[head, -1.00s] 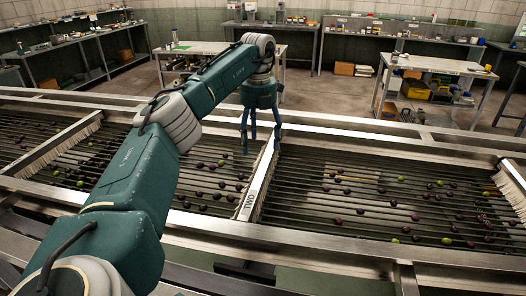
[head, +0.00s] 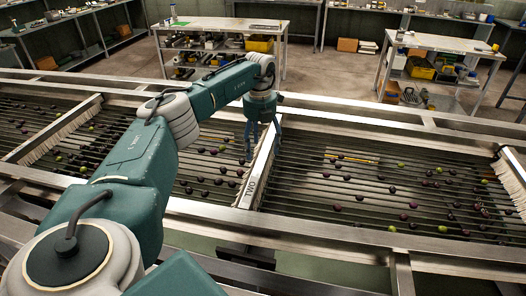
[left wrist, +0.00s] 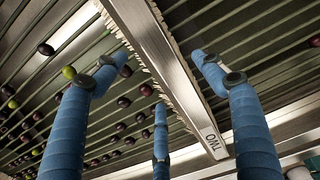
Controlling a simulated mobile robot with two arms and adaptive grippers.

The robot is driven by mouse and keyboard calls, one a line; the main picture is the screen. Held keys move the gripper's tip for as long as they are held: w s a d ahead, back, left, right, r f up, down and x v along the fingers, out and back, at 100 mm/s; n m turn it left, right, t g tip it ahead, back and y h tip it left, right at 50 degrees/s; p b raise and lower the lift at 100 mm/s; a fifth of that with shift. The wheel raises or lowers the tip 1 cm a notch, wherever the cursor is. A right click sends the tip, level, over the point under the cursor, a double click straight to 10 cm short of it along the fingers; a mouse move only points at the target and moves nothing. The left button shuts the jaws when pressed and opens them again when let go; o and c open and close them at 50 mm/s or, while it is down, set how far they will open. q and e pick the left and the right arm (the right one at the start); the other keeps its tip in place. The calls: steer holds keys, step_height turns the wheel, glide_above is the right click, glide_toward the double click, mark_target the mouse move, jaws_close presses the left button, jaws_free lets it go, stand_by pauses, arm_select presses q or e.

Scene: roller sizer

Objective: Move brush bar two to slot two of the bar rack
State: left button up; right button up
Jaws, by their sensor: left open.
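Brush bar two (head: 259,168) is a pale metal bar with bristles and a "TWO" label at its near end. It lies across the sizer's rollers, and shows in the left wrist view (left wrist: 160,50) running from top to lower right. My left gripper (head: 263,150) has blue fingers and is open over the bar's far part. In the left wrist view its fingers (left wrist: 163,76) stand apart on both sides of the bar; I cannot tell whether any touches it. My right gripper is not in view. I cannot make out the bar rack or its slot two.
Dark and green fruits (head: 407,205) lie scattered on the roller bed (head: 330,190). Metal frame rails (head: 330,238) border the bed. Another brush bar (head: 60,130) lies to the left and one (head: 510,172) to the right. Worktables (head: 235,24) stand behind the sizer.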

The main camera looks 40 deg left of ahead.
arm_select(q)
steer(key=shift+f, duration=0.5)
steer(key=c, duration=1.3)
steer(key=shift+r, duration=0.1)
steer(key=c, duration=0.4)
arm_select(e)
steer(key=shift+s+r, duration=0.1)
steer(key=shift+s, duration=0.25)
arm_select(q)
steer(key=shift+r, duration=0.45)
step_height(320, 180, up, 11)
steer(key=b, duration=0.3)
step_height(320, 180, up, 7)
glide_above(261, 150)
steer(key=shift+s+a+r, duration=0.1)
steer(key=shift+r, duration=0.45)
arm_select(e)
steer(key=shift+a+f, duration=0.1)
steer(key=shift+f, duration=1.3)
